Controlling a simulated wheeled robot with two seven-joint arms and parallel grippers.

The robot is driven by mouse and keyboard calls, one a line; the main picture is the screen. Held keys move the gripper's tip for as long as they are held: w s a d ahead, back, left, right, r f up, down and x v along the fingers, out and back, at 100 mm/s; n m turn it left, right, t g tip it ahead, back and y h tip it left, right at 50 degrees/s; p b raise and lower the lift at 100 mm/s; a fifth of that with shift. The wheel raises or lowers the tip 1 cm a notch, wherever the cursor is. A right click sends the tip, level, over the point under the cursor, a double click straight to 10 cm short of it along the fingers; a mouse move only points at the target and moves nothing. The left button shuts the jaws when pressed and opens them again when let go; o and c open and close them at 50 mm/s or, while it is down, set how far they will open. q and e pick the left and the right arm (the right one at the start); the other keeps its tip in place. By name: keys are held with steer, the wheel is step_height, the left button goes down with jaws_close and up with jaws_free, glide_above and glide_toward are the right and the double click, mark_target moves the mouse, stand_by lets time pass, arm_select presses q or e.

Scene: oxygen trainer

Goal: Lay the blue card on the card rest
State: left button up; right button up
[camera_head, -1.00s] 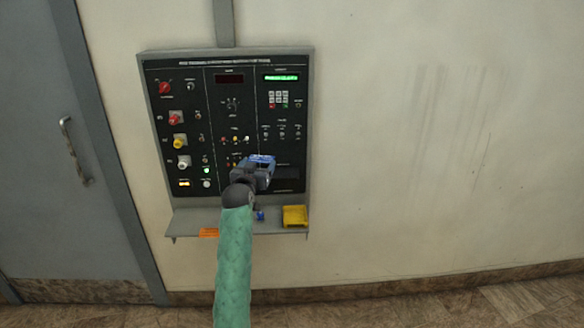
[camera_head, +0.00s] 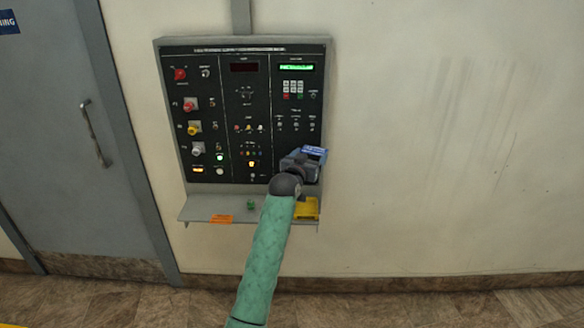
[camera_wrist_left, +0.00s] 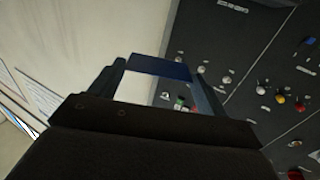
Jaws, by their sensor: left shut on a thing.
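The blue card (camera_head: 314,152) is held at the lower right of the black control panel in the head view. My left gripper (camera_head: 308,160) is shut on it. In the left wrist view, the card (camera_wrist_left: 160,68) spans the gap between the two fingers. A yellow tray-like piece (camera_head: 306,209) sits at the right end of the grey shelf, below the gripper, and may be the card rest. The card is above it and apart from it. My arm hides part of the shelf and the tray's left edge. My right gripper is not in view.
The control panel (camera_head: 230,105) has knobs, lamps and a lit green display. The grey shelf (camera_head: 196,206) juts out below it, with an orange label (camera_head: 221,219) and a small green object (camera_head: 251,204). The wall right of the panel is bare. A grey door (camera_head: 60,160) stands left.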

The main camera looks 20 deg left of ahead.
arm_select(q)
steer(key=w+a+f+p, duration=0.3)
steer(key=a+f+p, duration=0.3)
steer(key=a+f, duration=0.4)
steer(key=shift+w+a+f+p, duration=0.2)
steer(key=shift+a+f+p, duration=0.1)
steer(key=shift+f, duration=0.1)
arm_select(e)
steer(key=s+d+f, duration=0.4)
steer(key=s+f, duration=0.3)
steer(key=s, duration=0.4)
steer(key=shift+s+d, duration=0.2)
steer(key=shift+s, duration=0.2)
arm_select(q)
steer(key=shift+f, duration=0.1)
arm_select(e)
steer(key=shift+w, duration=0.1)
arm_select(q)
steer(key=o, duration=0.9)
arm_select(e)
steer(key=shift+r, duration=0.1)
